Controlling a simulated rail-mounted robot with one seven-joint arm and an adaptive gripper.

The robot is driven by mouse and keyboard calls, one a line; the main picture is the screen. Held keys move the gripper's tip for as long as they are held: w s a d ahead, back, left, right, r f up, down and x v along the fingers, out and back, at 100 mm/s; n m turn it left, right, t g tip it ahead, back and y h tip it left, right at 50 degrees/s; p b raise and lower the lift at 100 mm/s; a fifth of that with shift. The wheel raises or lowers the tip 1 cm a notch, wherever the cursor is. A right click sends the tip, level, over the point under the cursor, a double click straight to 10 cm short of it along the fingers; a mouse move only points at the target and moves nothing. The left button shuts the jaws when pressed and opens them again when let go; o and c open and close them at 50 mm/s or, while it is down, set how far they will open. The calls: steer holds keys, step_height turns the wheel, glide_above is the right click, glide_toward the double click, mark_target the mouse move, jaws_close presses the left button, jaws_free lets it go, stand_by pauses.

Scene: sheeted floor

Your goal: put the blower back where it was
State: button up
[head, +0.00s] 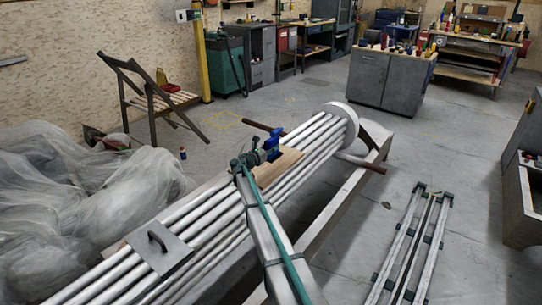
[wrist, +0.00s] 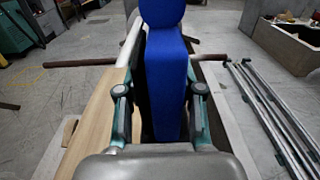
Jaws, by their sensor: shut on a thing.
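A bright blue thing (wrist: 163,70), which I take to be the blower, stands between the two fingers of my gripper (wrist: 159,92) in the wrist view. In the head view the blower (head: 271,143) is small and partly hidden by my gripper (head: 258,156). My gripper is shut on it. The blower is over or beside a pale wooden board (head: 286,163), which lies on a bundle of long grey pipes (head: 315,145). The board also shows left of the fingers in the wrist view (wrist: 95,118). I cannot tell whether the blower touches the board.
A grey plate with a dark handle (head: 160,249) lies on the near pipes. Crumpled clear sheeting (head: 85,190) covers the left floor. A wooden folding chair (head: 150,95) stands behind. Bundled metal bars (head: 405,250) lie right. A brown rod (head: 362,163) sticks out beside the pipes. A grey cabinet (head: 385,80) stands beyond.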

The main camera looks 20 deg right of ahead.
steer(key=shift+w+d+f, duration=0.1)
steer(key=shift+w+f, duration=0.2)
steer(key=f, duration=0.1)
steer(key=w+f, duration=0.1)
steer(key=f, duration=0.1)
steer(key=shift+d+f+b, duration=0.2)
steer(key=shift+f+b, duration=0.05)
steer(key=shift+b, duration=0.15)
steer(key=shift+f, duration=0.4)
steer(key=o, duration=0.7)
steer(key=shift+f, duration=0.1)
steer(key=shift+o, duration=0.2)
steer(key=shift+s, duration=0.1)
steer(key=v, duration=1.2)
steer(key=shift+p, duration=0.4)
